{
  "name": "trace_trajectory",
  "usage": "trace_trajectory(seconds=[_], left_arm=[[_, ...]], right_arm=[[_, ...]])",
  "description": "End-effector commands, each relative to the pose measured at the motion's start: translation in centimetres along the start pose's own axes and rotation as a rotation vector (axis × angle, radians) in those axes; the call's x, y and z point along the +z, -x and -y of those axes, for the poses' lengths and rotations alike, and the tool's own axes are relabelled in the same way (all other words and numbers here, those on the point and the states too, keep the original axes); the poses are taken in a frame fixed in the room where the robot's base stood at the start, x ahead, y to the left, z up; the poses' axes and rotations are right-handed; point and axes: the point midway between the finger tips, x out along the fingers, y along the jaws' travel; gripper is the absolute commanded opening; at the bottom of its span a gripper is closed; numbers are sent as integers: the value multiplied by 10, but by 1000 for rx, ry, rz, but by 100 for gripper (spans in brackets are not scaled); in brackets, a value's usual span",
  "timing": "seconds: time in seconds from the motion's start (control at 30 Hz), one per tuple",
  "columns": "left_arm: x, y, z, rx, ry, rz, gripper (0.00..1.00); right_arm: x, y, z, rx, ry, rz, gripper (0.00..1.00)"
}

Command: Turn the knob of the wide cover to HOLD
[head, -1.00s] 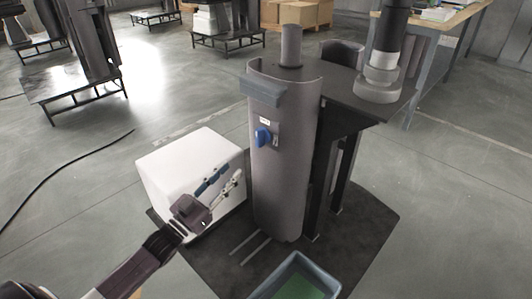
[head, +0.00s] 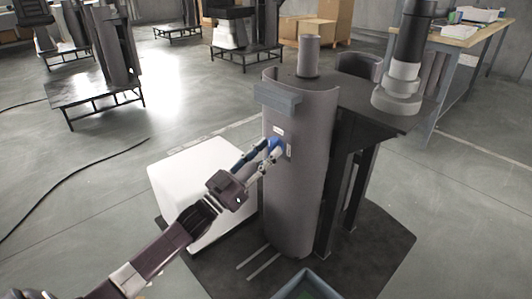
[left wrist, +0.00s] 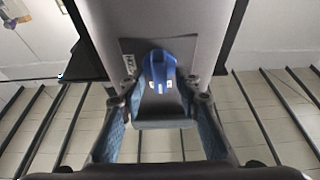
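The wide cover (head: 300,200) is a tall grey curved shell standing upright at the column. Its blue knob (head: 277,144) sits on the upper front, partly hidden by my left gripper. My left gripper (head: 267,150) reaches up from the lower left with its fingers at the knob. In the left wrist view, the knob (left wrist: 160,70) lies between the two fingertips (left wrist: 160,98), with a gap visible on both sides. The fingers are apart. A small white label (head: 279,130) is above the knob; its text is unreadable. My right gripper is not in view.
A white box (head: 185,185) stands on the floor left of the cover, below my left arm. A grey ledge (head: 278,97) juts out above the knob. A dark tabletop (head: 350,98) lies behind it. A blue-grey bin (head: 305,286) is at the bottom.

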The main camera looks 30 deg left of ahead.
Motion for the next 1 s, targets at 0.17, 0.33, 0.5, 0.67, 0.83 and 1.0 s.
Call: trace_trajectory(seconds=[0.17,0.33,0.5,0.67,0.83,1.0], left_arm=[[0,-1,0,0,0,0,30],[0,-1,0,0,0,0,20],[0,-1,0,0,0,0,2],[0,-1,0,0,0,0,0],[0,-1,0,6,-15,0,0],[0,-1,0,29,-69,1,0]], right_arm=[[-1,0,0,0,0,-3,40],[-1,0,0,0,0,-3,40],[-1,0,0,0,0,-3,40],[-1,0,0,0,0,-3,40],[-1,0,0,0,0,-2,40],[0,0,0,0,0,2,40]])
